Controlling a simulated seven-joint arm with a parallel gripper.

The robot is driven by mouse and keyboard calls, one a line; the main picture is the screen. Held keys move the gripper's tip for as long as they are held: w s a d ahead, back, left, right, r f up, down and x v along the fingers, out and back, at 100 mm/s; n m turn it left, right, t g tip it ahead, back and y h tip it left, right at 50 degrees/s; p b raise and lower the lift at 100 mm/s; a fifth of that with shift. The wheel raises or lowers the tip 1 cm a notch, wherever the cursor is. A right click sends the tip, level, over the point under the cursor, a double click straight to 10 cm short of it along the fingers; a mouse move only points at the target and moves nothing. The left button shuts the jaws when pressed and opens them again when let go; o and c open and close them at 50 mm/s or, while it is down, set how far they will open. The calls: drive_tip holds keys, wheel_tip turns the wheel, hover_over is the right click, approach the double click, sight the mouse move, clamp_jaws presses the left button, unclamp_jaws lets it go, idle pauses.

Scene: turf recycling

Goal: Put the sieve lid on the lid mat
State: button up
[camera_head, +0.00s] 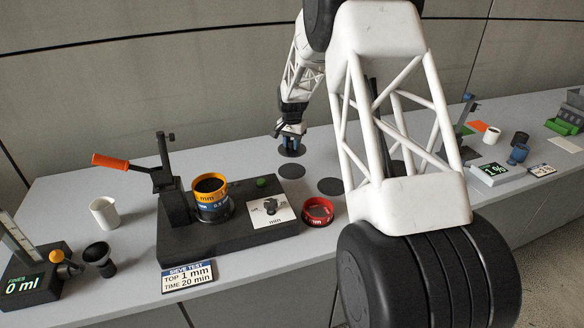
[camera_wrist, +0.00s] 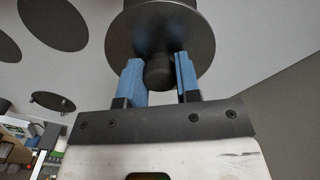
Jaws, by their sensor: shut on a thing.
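The sieve lid is a dark round disc with a knob. In the wrist view the lid (camera_wrist: 125,42) fills the top middle, and its knob (camera_wrist: 158,74) sits between the blue fingers. My gripper (camera_head: 291,142) is shut on the knob, and the lid (camera_head: 291,152) is below the fingers. My gripper also shows in the wrist view (camera_wrist: 160,78). Several flat dark discs lie on the table: one just in front of the lid (camera_head: 291,171), another (camera_head: 330,186) to its right. I cannot tell which is the lid mat, nor whether the lid touches the table.
A black stand (camera_head: 240,225) holds an orange and blue sieve stack (camera_head: 211,195). A white cup (camera_head: 104,212) stands left. My arm hides part of the table's right-middle.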

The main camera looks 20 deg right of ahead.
sight(292, 142)
drive_tip(key=shift+f, duration=2.7)
drive_tip(key=shift+f, duration=0.1)
drive_tip(key=shift+f, duration=1.8)
drive_tip(key=shift+f, duration=0.1)
drive_tip(key=o, duration=1)
drive_tip(key=shift+o, duration=0.2)
wheel_tip(292, 142, up, 12)
drive_tip(key=shift+r, duration=0.1)
drive_tip(key=shift+r, duration=0.1)
